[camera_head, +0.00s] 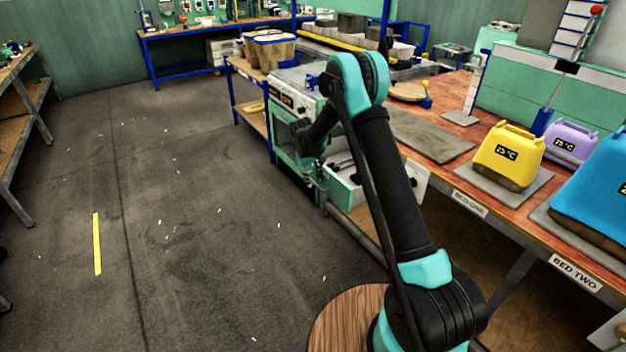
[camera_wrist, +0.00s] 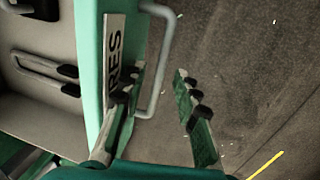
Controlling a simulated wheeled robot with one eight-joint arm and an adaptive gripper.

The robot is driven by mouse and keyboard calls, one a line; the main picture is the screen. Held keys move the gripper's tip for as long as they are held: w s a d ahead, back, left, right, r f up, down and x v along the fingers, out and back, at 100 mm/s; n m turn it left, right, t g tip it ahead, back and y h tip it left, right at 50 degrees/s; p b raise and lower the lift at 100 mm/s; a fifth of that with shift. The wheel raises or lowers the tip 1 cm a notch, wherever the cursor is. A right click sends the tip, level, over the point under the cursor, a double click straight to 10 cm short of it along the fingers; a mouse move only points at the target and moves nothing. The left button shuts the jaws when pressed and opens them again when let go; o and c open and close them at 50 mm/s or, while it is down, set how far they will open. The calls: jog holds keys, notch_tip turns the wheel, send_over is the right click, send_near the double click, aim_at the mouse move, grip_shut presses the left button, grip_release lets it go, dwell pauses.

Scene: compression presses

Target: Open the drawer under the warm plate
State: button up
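A teal drawer front (camera_head: 344,190) stands out from the cabinet below the bench, just right of my gripper (camera_head: 318,177); the drawer looks at least partly open. In the wrist view the teal front (camera_wrist: 88,60) carries a label ending in "RES" and a pale bar handle (camera_wrist: 168,60). My gripper (camera_wrist: 160,112) is open, with the handle's near end between its two spread fingers. The left finger is close to the front; contact with the handle cannot be told. A dark grey slab (camera_head: 432,136) lies on the bench above; whether it is the warm plate is unclear.
A pale cabinet with a teal door (camera_head: 289,145) stands left of the drawer.

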notch_tip(320, 180, up, 12)
jog(key=s+a, duration=0.1)
jog(key=shift+s+a+f, duration=0.15)
jog(key=shift+a, duration=0.25)
dwell(0.3)
jog(key=s+d+r+m, duration=0.1)
jog(key=s+d+r, duration=0.2)
jog(key=s+d, duration=0.3)
jog(key=s+d+r+m+t+y, duration=0.1)
jog(key=s+d+r, duration=0.1)
jog(key=s+d, duration=0.3)
jog(key=s+d+r+m, duration=0.1)
jog(key=s+d+r, duration=0.2)
jog(key=s+d, duration=0.3)
jog(key=s+d+f+m, duration=0.1)
jog(key=s+d, duration=0.2)
jog(key=s, duration=0.4)
jog(key=s+d+f+m+t, duration=0.1)
jog(key=s+d+f, duration=0.1)
jog(key=s, duration=0.6)
jog(key=s+d+f+m+t, duration=0.1)
jog(key=s+d+f+m, duration=0.1)
jog(key=s, duration=0.5)
jog(key=shift+s+d+y, duration=0.35)
jog(key=shift+d+y, duration=0.05)
jog(key=shift+d, duration=0.45)
